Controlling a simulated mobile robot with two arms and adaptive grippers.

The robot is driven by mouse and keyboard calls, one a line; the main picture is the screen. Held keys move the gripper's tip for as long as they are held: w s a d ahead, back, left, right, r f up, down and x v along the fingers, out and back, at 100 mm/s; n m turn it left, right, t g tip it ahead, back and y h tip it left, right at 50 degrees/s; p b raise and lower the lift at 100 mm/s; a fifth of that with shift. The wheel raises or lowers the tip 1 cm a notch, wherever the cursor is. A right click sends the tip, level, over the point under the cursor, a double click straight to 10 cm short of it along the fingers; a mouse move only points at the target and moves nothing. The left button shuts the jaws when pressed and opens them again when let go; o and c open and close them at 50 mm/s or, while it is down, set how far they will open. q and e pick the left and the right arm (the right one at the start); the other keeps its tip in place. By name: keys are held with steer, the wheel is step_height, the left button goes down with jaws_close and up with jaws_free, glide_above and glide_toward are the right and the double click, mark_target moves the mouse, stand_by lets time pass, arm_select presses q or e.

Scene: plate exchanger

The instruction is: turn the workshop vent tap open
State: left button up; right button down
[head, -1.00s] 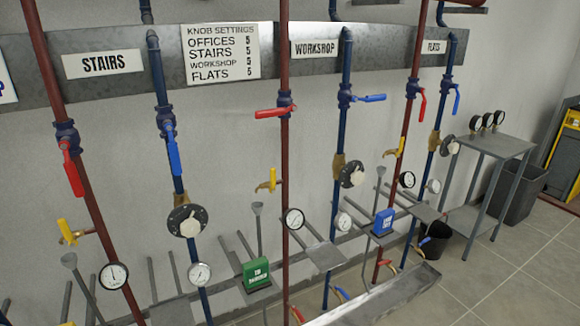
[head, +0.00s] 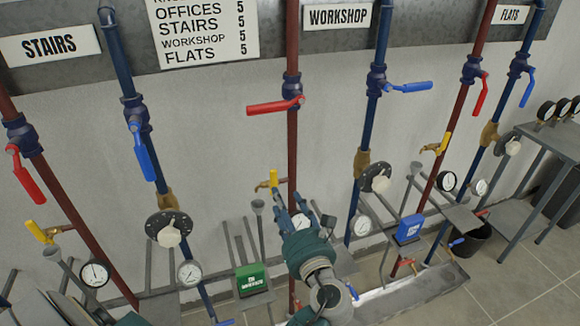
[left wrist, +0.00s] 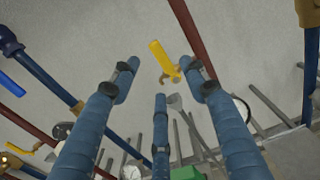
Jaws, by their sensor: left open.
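The workshop vent tap is a small brass tap with a yellow handle (head: 274,178) on the left side of the red workshop pipe (head: 292,150). Its handle stands roughly upright. My left gripper (head: 290,207) is open, just below the tap in the head view, in front of the red pipe. In the left wrist view the yellow handle (left wrist: 160,56) shows beyond and between the spread blue fingers (left wrist: 158,80), close to the right finger in the picture. The fingers look empty; I cannot tell whether any touches the tap. My right gripper is not in view.
A red lever (head: 275,107) sticks out left from the pipe above the tap. A blue pipe (head: 367,130) with a black dial (head: 375,178) stands to the right. Bare wall lies left of the tap.

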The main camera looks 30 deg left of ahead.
mark_target(272, 180)
arm_select(q)
steer(key=x, duration=0.3)
steer(key=p+x, duration=0.1)
steer(key=x, duration=0.1)
steer(key=shift+s+a+r, duration=0.2)
steer(key=shift+r, duration=0.2)
steer(key=x, duration=0.4)
steer(key=shift+w+f+p, duration=0.15)
steer(key=shift+f+p, duration=0.1)
steer(key=shift+p, duration=0.15)
steer(key=shift+w+a, duration=0.4)
steer(key=shift+a, duration=0.05)
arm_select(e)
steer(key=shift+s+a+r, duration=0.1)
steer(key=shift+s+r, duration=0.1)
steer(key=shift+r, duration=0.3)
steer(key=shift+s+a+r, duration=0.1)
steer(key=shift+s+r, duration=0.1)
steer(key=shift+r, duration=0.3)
arm_select(q)
jaws_close()
